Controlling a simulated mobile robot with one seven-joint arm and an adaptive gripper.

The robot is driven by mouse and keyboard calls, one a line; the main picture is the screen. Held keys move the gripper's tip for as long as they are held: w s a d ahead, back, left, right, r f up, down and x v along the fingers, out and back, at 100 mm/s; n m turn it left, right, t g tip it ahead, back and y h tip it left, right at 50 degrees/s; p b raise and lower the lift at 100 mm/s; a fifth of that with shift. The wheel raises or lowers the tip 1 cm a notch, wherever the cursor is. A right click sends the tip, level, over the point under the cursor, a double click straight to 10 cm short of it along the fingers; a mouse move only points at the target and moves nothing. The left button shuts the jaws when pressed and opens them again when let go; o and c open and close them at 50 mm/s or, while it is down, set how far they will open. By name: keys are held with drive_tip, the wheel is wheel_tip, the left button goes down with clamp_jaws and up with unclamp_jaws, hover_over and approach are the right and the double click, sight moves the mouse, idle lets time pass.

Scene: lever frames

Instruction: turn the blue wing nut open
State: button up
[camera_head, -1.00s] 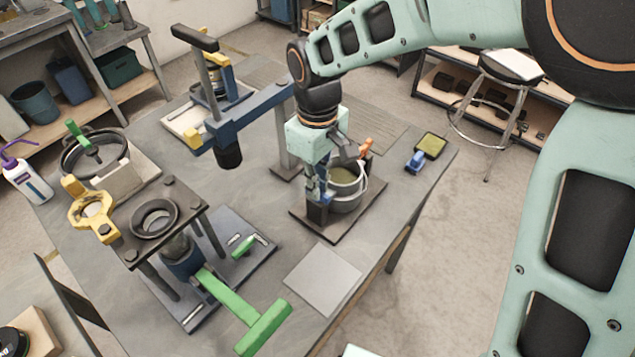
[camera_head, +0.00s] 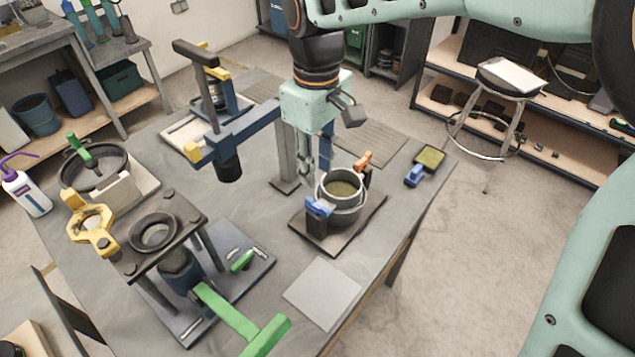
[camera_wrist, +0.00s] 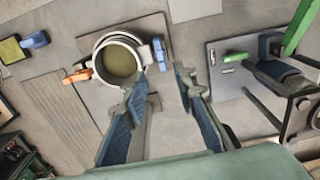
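The blue wing nut (camera_head: 319,207) sits on the near side of a grey round pot (camera_head: 345,212) with a pale rim and greenish contents. In the wrist view the blue wing nut (camera_wrist: 159,52) stands at the right side of the pot (camera_wrist: 121,57). My gripper (camera_head: 314,170) is above and behind the wing nut, apart from it. The wrist view shows my gripper (camera_wrist: 160,78) with its two blue-padded fingers spread and nothing between them. An orange wing nut (camera_head: 363,160) is on the pot's far side.
The pot stands on a dark base plate (camera_head: 318,238). A blue-armed press (camera_head: 238,125) stands to the left, close to my gripper. A green-handled fixture (camera_head: 228,308) is at the front. A small blue-handled pad (camera_head: 428,160) lies right. A bare grey plate (camera_head: 322,292) lies in front.

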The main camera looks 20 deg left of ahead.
drive_tip(key=shift+r, duration=1.45)
drive_tip(key=shift+w, duration=0.1)
